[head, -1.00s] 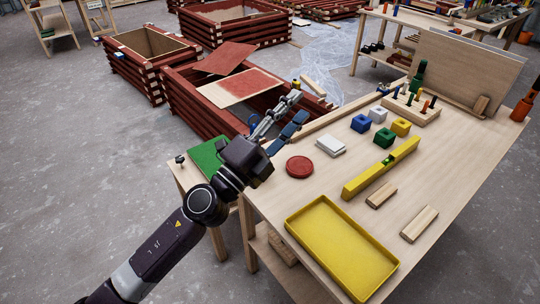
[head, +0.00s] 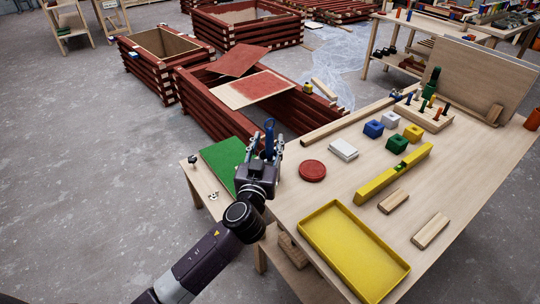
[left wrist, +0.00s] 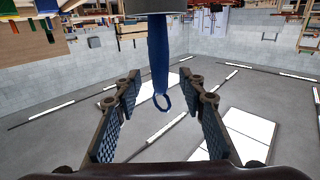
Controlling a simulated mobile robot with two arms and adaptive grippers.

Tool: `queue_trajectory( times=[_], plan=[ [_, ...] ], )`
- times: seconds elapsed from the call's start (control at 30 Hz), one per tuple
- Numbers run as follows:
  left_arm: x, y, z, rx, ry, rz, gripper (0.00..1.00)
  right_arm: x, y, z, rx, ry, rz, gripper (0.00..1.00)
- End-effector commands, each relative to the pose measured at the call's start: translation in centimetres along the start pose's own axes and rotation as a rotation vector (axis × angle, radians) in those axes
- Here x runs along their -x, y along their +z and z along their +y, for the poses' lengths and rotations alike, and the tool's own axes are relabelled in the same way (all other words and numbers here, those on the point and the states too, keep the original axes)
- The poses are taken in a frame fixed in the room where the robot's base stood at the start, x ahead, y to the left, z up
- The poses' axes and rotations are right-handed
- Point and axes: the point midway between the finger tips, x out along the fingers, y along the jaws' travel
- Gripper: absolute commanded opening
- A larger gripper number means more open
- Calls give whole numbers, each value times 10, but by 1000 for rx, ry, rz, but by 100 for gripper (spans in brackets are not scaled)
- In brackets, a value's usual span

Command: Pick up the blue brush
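The blue brush (head: 269,126) shows its handle upright, with a loop at its top end, by the left edge of the workbench. In the left wrist view, which looks upside down, the blue handle (left wrist: 158,55) hangs from a grey rounded part at the top edge. Its loop end lies in the gap between the fingers, apart from both. My left gripper (head: 267,146) is open, one finger on either side of the handle in the picture. The brush's lower end is hidden behind the gripper in the head view. My right gripper is not in view.
The workbench holds a red round lid (head: 312,171), a white block (head: 343,149), a yellow tray (head: 353,250), a yellow level (head: 394,174) and several coloured blocks. A low table with a green sheet (head: 222,162) stands at left. Red timber frames (head: 213,105) stand behind.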

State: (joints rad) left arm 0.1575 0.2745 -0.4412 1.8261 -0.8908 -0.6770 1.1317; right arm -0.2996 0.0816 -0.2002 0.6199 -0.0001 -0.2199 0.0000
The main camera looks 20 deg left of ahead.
Motion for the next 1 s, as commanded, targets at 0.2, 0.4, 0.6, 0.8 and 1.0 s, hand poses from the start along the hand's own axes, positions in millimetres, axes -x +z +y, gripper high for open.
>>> queue_trajectory(
  times=[0.2, 0.4, 0.6, 0.8, 1.0],
  plan=[
    [-26, -2, -1, -3, -1, 2, 37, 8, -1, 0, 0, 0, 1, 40],
    [-30, 0, -1, -2, 0, 1, 37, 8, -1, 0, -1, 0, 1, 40],
    [-30, 0, -1, -2, 0, 1, 27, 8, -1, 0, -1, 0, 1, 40],
    [-29, 0, -1, -2, 0, 1, 5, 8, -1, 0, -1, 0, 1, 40],
    [-29, -1, -1, -2, 0, 2, 0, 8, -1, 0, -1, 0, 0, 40]
  ],
)
